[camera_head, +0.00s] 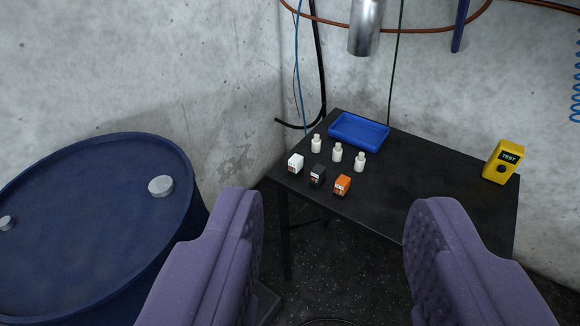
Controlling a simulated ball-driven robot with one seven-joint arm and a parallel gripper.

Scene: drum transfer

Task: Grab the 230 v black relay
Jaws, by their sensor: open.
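The black relay (317,176) stands near the left front edge of the dark table (420,202). A white relay (295,164) stands to its left and an orange relay (342,186) to its right. Any voltage print on the relays is too small to read. My gripper (332,238) is open, with its two purple padded fingers wide apart in the foreground. Nothing is between the fingers, and they are nearer the camera than the table and apart from the relays.
A blue tray (358,146) lies at the back of the table, and a yellow tester (503,161) marked TEST stands at the right. A blue drum (92,240) fills the left. A metal cylinder (366,28) hangs above.

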